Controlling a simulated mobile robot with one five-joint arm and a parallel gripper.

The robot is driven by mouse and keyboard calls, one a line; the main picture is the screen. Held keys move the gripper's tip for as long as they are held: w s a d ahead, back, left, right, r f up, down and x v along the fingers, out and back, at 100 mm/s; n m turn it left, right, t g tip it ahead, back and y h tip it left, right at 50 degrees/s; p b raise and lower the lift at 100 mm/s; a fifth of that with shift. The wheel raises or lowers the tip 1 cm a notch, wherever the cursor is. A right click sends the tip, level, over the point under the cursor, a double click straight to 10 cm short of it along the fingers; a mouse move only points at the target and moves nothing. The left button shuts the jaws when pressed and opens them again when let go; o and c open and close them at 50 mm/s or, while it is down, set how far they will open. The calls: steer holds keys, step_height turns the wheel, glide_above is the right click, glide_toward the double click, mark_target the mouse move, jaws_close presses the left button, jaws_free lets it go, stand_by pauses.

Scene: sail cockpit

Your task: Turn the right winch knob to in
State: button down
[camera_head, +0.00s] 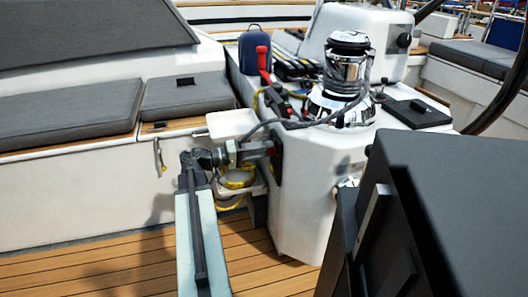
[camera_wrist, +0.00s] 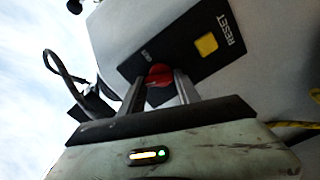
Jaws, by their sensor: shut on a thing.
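A black panel (camera_wrist: 195,45) with a yellow square and the word RESET is on a pale wall in the wrist view. A red knob (camera_wrist: 160,73) sits at its near end, beside a small label too small to read surely. My gripper (camera_wrist: 160,84) is shut on the red knob, with one finger on each side. In the head view, my gripper (camera_head: 269,148) reaches from the left to the dark panel (camera_head: 277,157) on the side of the white pedestal. The knob is hidden there, and its pointing direction cannot be told.
A chrome winch (camera_head: 345,82) with grey rope tops the white pedestal (camera_head: 315,180). A black plate (camera_head: 417,113) lies to its right. Cushioned benches (camera_head: 65,118) line the left. Coiled yellow rope (camera_head: 237,180) hangs by my arm. The wooden deck (camera_head: 265,272) is clear in front.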

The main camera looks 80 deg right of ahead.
steer(key=shift+s+n, duration=0.1)
steer(key=shift+n, duration=2.1)
steer(key=c, duration=0.9)
jaws_free()
steer(key=shift+d, duration=0.1)
steer(key=v, duration=0.8)
